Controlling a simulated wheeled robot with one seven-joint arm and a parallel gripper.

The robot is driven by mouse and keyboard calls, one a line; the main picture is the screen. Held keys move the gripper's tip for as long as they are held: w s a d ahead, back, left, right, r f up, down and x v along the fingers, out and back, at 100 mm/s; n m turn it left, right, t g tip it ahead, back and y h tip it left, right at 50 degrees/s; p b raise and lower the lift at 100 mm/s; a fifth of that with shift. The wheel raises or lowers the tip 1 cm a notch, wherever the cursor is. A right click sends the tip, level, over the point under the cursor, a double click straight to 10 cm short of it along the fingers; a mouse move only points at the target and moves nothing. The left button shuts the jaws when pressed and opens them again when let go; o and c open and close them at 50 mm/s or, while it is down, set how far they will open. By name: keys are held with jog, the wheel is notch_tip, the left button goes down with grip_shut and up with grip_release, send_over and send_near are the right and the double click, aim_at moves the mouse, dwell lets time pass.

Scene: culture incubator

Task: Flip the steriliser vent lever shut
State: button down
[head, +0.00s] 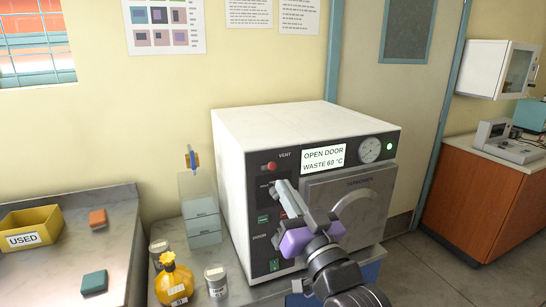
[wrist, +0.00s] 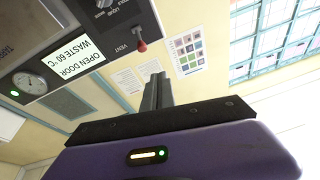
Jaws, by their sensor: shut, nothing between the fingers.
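The steriliser (head: 285,130) is a white box with a dark front panel, on a grey bench. Its vent lever (head: 271,166) has a red knob, left of the VENT label at the panel's upper left. In the wrist view the red lever tip (wrist: 142,46) shows close to the fingers, beside an upside-down VENT label. My gripper (head: 281,188) is shut and empty, in front of the panel just below the lever in the head view. In the wrist view its closed fingers (wrist: 157,84) appear apart from the lever; the exact gap is unclear.
The display (head: 323,158) reads OPEN DOOR, WASTE 60 °C, beside a dial gauge (head: 370,149). The steriliser door (head: 350,200) looks closed, partly behind my arm. A yellow bottle (head: 173,281), jars and clear stacked boxes (head: 201,217) stand left. A yellow USED bin (head: 35,225) is farther left.

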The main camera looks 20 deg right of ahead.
jog(key=w+r+n+g+b, duration=0.1)
jog(key=w+r+g, duration=0.1)
jog(key=w+r, duration=0.35)
jog(key=w+r+n+g+y+b, duration=0.1)
jog(key=w+r+g, duration=0.1)
jog(key=r, duration=0.7)
jog(key=w+r+n+g+b, duration=0.15)
jog(key=w+r, duration=0.25)
jog(key=r, duration=0.4)
jog(key=s+d+f+m+g+h, duration=0.1)
jog(key=s+f+g, duration=0.3)
jog(key=f, duration=0.5)
jog(key=shift+s+d+m+g, duration=0.15)
jog(key=shift+d+m+g, duration=0.4)
jog(key=shift+g, duration=0.7)
jog(key=p, duration=0.2)
send_over(273, 164)
jog(key=w, duration=0.2)
notch_tip(273, 164, down, 7)
jog(key=shift+r, duration=0.1)
jog(key=f, duration=0.1)
jog(key=s+f, duration=0.1)
jog(key=shift+s+f, duration=0.3)
jog(key=shift+f, duration=0.05)
jog(key=shift+s+f, duration=0.2)
jog(key=shift+f, duration=0.15)
